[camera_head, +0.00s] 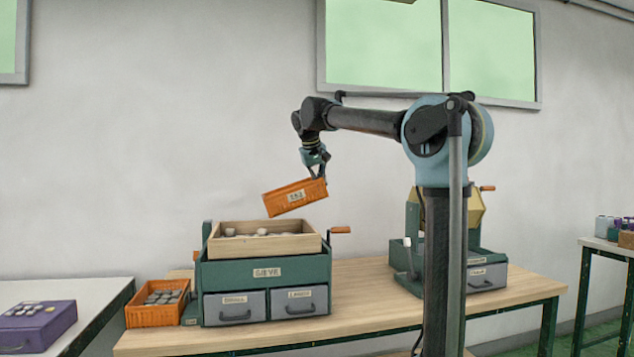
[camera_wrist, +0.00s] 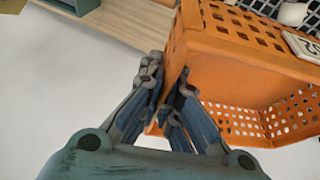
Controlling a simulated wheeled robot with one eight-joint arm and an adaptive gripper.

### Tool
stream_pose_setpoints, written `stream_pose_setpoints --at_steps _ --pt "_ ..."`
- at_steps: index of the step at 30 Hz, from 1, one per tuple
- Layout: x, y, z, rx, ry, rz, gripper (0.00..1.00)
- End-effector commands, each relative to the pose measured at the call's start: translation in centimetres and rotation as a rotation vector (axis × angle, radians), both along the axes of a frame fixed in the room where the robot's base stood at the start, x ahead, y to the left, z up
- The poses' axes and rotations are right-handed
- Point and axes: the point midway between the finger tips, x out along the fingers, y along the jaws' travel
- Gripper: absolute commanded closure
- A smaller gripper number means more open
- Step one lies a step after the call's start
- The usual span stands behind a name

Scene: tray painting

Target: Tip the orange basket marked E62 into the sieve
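My gripper (camera_head: 317,172) is shut on the right end wall of an orange basket (camera_head: 295,197) and holds it in the air above the sieve. The basket is tilted, its left end lower. Its label is too small to read surely; the wrist view shows part of it, ending in a 2. In the wrist view the fingers (camera_wrist: 168,98) pinch the perforated orange basket (camera_wrist: 235,50), and the part of its inside that shows looks empty. The sieve (camera_head: 266,272) is a green box with a wooden frame on top, and pale round pieces (camera_head: 262,233) lie in the frame.
Another orange basket (camera_head: 157,315) with grey pieces stands left of the sieve on the wooden table (camera_head: 370,310). The sieve has two grey drawers and a side crank (camera_head: 340,230). A green machine with a yellow drum (camera_head: 476,207) stands at right. A purple case (camera_head: 38,326) lies far left.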

Motion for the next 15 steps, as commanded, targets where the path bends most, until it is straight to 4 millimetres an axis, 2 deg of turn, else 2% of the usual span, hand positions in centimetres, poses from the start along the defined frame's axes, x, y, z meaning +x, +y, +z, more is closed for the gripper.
stream_pose_setpoints --at_steps 15 --pt "0.2 -0.8 -4.3 0.278 0.080 -0.003 1.00"
